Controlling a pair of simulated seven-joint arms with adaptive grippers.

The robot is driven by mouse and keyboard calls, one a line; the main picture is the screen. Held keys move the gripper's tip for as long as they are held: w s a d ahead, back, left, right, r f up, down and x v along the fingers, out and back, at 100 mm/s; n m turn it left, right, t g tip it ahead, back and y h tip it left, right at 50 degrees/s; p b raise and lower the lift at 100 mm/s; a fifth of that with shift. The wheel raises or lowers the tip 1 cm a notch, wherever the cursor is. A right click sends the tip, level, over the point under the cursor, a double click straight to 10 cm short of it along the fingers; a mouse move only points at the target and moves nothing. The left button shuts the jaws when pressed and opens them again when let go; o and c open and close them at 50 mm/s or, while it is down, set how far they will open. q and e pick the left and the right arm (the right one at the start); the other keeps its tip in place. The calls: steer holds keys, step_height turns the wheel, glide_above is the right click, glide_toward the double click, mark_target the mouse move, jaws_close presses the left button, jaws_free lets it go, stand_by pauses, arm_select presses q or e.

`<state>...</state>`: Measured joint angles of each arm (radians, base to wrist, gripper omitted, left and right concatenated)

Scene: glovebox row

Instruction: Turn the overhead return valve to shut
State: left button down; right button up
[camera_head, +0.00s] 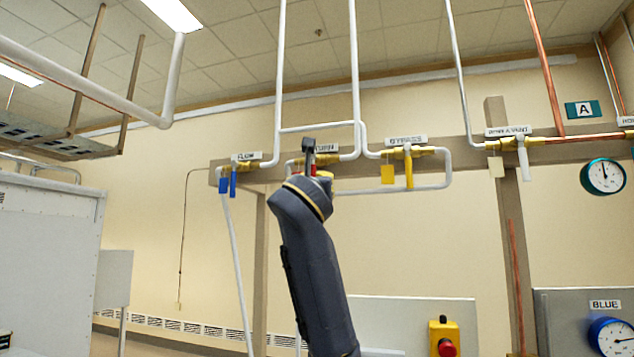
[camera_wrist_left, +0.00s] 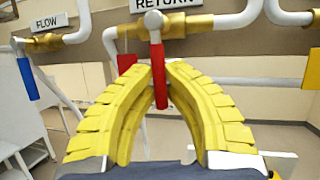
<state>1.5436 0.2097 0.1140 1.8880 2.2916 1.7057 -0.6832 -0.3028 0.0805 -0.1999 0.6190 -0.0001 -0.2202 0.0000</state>
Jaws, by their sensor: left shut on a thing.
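The return valve (camera_wrist_left: 185,25) is a brass body under a RETURN label in the left wrist view, with a red lever (camera_wrist_left: 159,78) hanging straight down from its pivot, across the horizontal pipe run. My left gripper (camera_wrist_left: 156,68) has its curved yellow fingers closed on either side of the red lever. A red tag (camera_wrist_left: 126,63) hangs just left of the lever. In the head view my left gripper (camera_head: 314,172) is raised to the overhead pipe rail and hides most of this valve and part of its RETURN label (camera_head: 327,147). My right gripper is not in view.
The flow valve with its blue lever (camera_head: 233,184) is close on the left. The bypass valve with its yellow lever (camera_head: 408,172) is on the right, and a white-levered valve (camera_head: 523,160) is farther right. A red emergency button (camera_head: 446,347) is below.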

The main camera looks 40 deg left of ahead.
arm_select(q)
steer(key=shift+s+a+m, duration=0.1)
steer(key=shift+a+m, duration=0.05)
steer(key=shift+m, duration=0.35)
steer(key=c, duration=1.4)
jaws_free()
steer(key=shift+c, duration=0.2)
steer(key=v, duration=1.2)
steer(key=shift+a, duration=0.1)
